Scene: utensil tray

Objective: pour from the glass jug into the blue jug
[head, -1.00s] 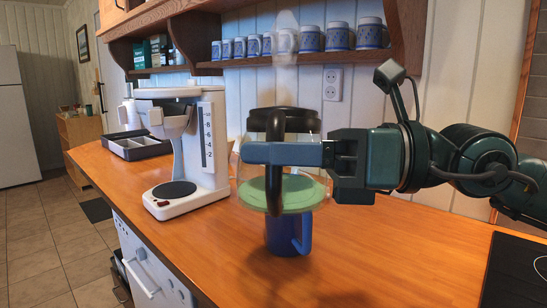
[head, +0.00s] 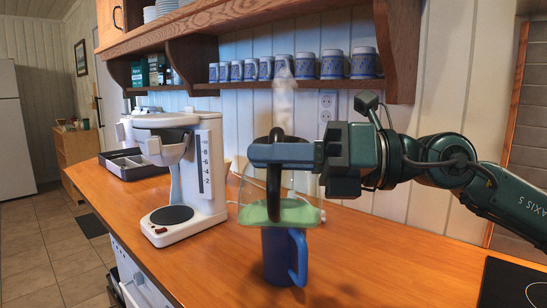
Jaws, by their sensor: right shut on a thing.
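The glass jug (head: 303,187) is clear, with pale green liquid (head: 290,213) in its bottom and a black handle. My right gripper (head: 268,154) is shut on the black handle and holds the jug above the counter. The blue jug (head: 275,257) stands upright on the counter, its handle on the right. The glass jug is in front of or above its top, so the blue jug's rim is hidden. I cannot tell whether the two touch. No stream of liquid shows. My left gripper is not in view.
A white coffee maker (head: 190,180) stands on the wooden counter (head: 350,245), left of the jugs. A grey utensil tray (head: 135,163) lies behind it. A black hob (head: 510,285) is at the right front. A shelf of blue-patterned mugs (head: 332,64) hangs above. The counter right of the jugs is clear.

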